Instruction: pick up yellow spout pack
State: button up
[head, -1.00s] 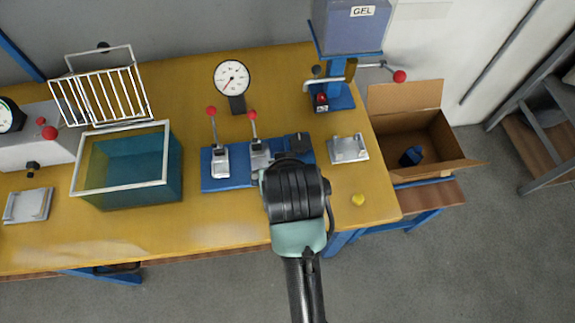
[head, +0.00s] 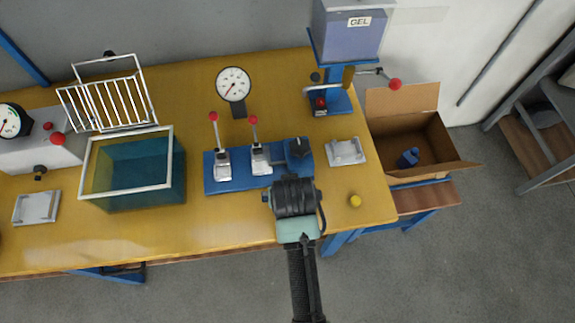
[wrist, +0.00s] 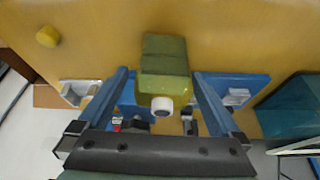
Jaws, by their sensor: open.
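The yellow spout pack (wrist: 164,68) shows in the wrist view as an olive-yellow block with a round white spout cap facing me. My gripper (wrist: 160,76) is open, with one finger on each side of the pack. A gap shows between the pack and each finger, more clearly on the left. I cannot tell how far the fingertips reach down beside it. In the head view my arm covers the pack, and my fingertips are hidden too.
A blue fixture (head: 224,184) with red-knobbed levers stands just beyond my gripper. A teal tank (head: 140,180) is on the left. A small yellow round piece (head: 355,200) and a grey plate (head: 346,152) lie to the right. An open carton (head: 440,150) stands off the bench's right end.

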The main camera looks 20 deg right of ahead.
jog(key=x, duration=0.4)
jog(key=shift+a+f, duration=0.1)
jog(key=shift+a, duration=0.05)
jog(key=c, duration=1.5)
notch_tip(320, 180, up, 10)
jog(key=shift+r, duration=0.1)
jog(key=s+a+f+n, duration=0.1)
jog(key=a, duration=0.3)
jog(key=s+a+f+n+y, duration=0.1)
jog(key=a+n, duration=0.1)
jog(key=a, duration=0.2)
jog(key=s+a+f+n, duration=0.1)
jog(key=a, duration=0.3)
jog(key=shift+a+y, duration=0.3)
jog(key=shift+a, duration=0.1)
